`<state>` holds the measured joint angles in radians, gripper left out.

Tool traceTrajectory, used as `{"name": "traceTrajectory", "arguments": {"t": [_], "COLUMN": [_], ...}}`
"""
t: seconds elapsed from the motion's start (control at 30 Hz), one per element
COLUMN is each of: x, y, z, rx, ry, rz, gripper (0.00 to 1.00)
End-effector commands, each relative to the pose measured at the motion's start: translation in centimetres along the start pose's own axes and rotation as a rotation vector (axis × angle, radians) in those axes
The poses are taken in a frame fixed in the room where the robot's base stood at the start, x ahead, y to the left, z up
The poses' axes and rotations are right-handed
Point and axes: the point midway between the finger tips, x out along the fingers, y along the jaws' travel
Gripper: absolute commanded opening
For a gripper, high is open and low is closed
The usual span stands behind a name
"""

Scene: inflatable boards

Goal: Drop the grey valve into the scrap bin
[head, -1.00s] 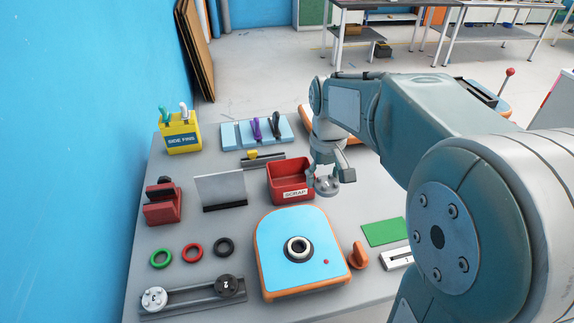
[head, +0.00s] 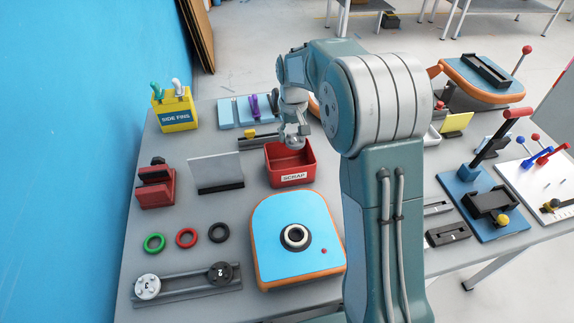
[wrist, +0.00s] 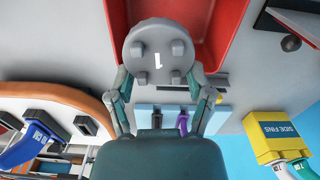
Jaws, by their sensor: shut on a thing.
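The grey valve (wrist: 158,52), a round disc with studs and a white "1", is held between the fingers of my gripper (wrist: 160,80) in the wrist view. In the head view my gripper (head: 296,136) is shut on the valve (head: 295,143), above the back right part of the red scrap bin (head: 291,178). The bin has a white "SCRAP" label on its front. In the wrist view the red bin (wrist: 226,40) lies beyond and below the valve, which overlaps its opening. The valve hides part of the bin.
A blue board (head: 275,222) with a black ring valve seat lies in front of the bin. A grey upright plate (head: 216,171) stands left of it. A yellow side-fins box (head: 175,112) is at the back left. Red, green and black rings lie at the front left.

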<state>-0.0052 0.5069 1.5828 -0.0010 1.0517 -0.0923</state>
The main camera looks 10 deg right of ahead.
Motion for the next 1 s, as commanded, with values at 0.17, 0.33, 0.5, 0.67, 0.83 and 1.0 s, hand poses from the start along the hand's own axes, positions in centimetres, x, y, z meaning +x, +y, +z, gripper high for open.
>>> {"name": "traceTrajectory", "arguments": {"t": [0.17, 0.33, 0.5, 0.67, 0.83, 1.0], "x": [2.1, 3.1, 3.2, 3.2, 3.2, 3.2], "y": [0.1, 0.2, 0.1, 0.1, 0.1, 0.1], "z": [0.1, 0.1, 0.1, 0.1, 0.1, 0.1], "rx": [0.001, 0.001, 0.001, 0.001, 0.001, 0.001], "ry": [-0.002, -0.001, 0.0, 0.0, 0.0, 0.0], "rz": [-0.001, -0.001, 0.0, 0.0, 0.0, 0.0], "gripper": [0.23, 0.23, 0.23, 0.8, 1.0, 1.0]}}
